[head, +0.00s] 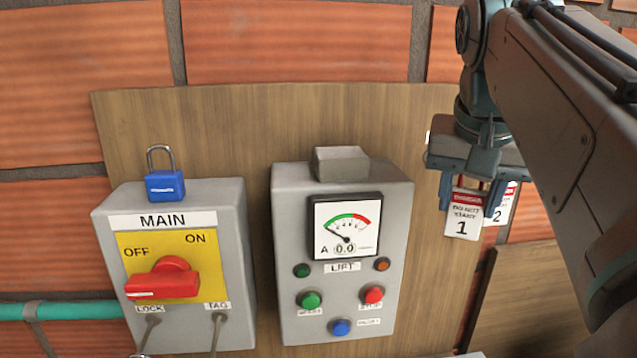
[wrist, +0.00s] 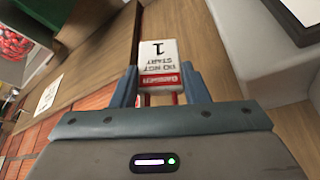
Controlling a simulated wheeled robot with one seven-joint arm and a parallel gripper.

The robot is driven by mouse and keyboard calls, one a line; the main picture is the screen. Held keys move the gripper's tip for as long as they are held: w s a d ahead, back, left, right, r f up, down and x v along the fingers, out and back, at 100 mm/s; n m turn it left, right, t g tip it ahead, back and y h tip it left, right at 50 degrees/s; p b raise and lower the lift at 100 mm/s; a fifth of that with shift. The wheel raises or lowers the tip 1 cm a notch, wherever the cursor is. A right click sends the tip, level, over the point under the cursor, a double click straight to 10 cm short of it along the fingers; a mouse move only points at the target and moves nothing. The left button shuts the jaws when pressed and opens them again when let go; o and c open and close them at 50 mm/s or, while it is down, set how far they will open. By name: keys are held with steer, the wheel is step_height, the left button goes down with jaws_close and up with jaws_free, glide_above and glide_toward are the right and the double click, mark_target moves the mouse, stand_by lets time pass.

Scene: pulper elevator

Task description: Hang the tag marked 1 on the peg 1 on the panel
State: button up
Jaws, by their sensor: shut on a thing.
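The tag marked 1 (head: 463,214) is a white card with a red top band and "DO NOT START" on it. My gripper (head: 468,191) is shut on it near the red band, and the card hangs below the fingers. In the wrist view the tag (wrist: 160,55) shows upside down between the two blue fingers of my gripper (wrist: 160,84). A tag marked 2 (head: 501,207) shows behind it to the right, partly hidden by my gripper. I cannot make out a peg marked 1 in either view.
A grey MAIN switch box (head: 236,265) with a red handle stands left, a blue padlock (head: 164,186) on its top. A grey LIFT box (head: 285,230) with a gauge and buttons is in the middle. The wooden board (head: 245,120) between and above them is mostly bare.

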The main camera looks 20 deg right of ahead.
steer(key=shift+w+d+f, duration=0.2)
steer(key=shift+w+f, duration=0.05)
steer(key=shift+w, duration=0.6)
steer(key=shift+w+d+f, duration=0.2)
steer(key=shift+w, duration=0.6)
steer(key=shift+w+d+f, duration=0.2)
steer(key=shift+w+f, duration=0.05)
steer(key=shift+w, duration=0.6)
steer(key=o, duration=1.1)
steer(key=shift+r, duration=0.1)
steer(key=p+v, duration=0.1)
steer(key=v, duration=1.2)
steer(key=shift+r, duration=0.4)
